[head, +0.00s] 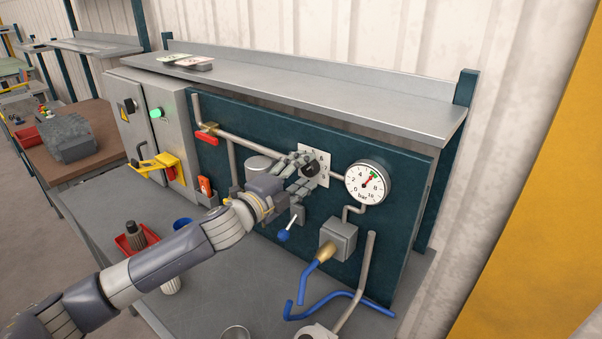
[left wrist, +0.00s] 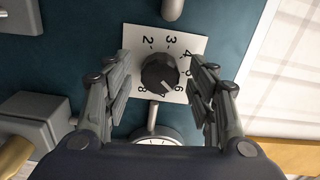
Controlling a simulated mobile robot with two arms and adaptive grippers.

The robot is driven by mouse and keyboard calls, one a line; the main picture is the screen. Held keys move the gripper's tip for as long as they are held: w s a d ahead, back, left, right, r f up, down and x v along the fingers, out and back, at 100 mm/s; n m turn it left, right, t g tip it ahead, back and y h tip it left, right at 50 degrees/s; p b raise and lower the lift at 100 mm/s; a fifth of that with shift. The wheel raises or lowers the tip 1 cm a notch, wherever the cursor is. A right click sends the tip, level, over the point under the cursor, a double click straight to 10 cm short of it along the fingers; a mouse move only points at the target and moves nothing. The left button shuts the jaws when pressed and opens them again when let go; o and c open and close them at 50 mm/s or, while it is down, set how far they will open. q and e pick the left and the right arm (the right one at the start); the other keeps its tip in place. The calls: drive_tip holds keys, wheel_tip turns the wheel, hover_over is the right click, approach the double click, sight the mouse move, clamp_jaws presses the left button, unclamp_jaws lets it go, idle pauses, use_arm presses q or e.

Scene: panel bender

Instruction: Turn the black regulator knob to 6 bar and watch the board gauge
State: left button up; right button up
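The black regulator knob (left wrist: 160,73) sits on a white scale plate (left wrist: 187,45) numbered 2 to 8. A pale mark on the knob points to the lower right, around 6 to 7; I cannot tell exactly. In the head view the knob (head: 309,169) is partly behind my left gripper (head: 298,166). In the left wrist view the gripper's fingers (left wrist: 160,88) are open on both sides of the knob, with gaps to it. The board gauge (head: 365,183) is right of the knob; its red needle points to the upper right, near 6 and a green mark. My right gripper is out of view.
Pipes and a red-handled valve (head: 207,128) are on the teal board (head: 400,235). A blue-tipped lever (head: 284,235) hangs below the knob, and a grey box (head: 338,237) with a blue hose is to the right. A red tray (head: 130,243) stands on the grey bench.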

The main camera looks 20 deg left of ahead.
use_arm(q)
drive_tip(key=shift+s+a, duration=0.15)
drive_tip(key=shift+s, duration=0.25)
drive_tip(key=v, duration=1.1)
drive_tip(key=shift+s, duration=0.1)
idle(0.9)
